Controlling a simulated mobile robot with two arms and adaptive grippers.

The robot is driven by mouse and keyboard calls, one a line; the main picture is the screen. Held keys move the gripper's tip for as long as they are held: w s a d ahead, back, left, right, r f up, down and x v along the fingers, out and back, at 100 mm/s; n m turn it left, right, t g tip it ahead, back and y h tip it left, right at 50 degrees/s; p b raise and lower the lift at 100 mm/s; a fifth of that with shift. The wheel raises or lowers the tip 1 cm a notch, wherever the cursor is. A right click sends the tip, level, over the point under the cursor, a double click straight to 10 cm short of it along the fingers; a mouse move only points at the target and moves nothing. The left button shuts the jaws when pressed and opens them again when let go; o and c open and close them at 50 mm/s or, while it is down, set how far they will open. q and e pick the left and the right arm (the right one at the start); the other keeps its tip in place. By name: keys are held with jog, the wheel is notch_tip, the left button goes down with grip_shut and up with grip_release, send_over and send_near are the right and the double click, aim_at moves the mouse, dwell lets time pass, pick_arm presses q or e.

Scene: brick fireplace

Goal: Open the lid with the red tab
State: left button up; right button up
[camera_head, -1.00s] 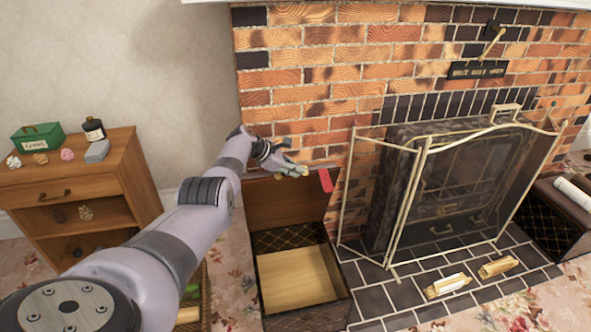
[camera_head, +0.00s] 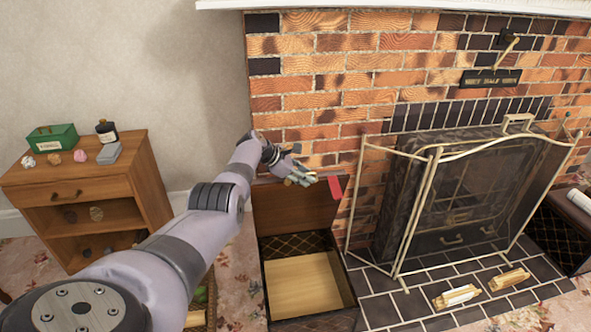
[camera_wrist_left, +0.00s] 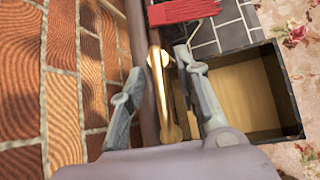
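The box (camera_head: 348,280) stands on the floor left of the fireplace, with a dark quilted lining and a pale wooden bottom. Its brown lid (camera_head: 295,208) is raised, standing about upright near the brick wall. The red tab (camera_head: 335,187) is at the lid's upper right corner; it also shows at the top of the wrist view (camera_wrist_left: 183,11). My left gripper (camera_head: 304,178) is at the lid's top edge, just left of the tab. In the wrist view its fingers (camera_wrist_left: 162,78) are spread, with the lid edge and a brass handle (camera_wrist_left: 160,90) between them. My right gripper is not in view.
A gold-framed fire screen (camera_head: 430,200) stands right of the box, before the fireplace. Wrapped logs (camera_head: 456,296) lie on the dark tiled hearth. A wooden cabinet (camera_head: 150,190) stands left with small items on top. A second dark box (camera_head: 560,230) is at far right.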

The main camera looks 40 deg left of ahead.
pick_arm(q)
jog(key=shift+v, duration=0.85)
jog(key=v, duration=1)
jog(key=shift+s, duration=0.1)
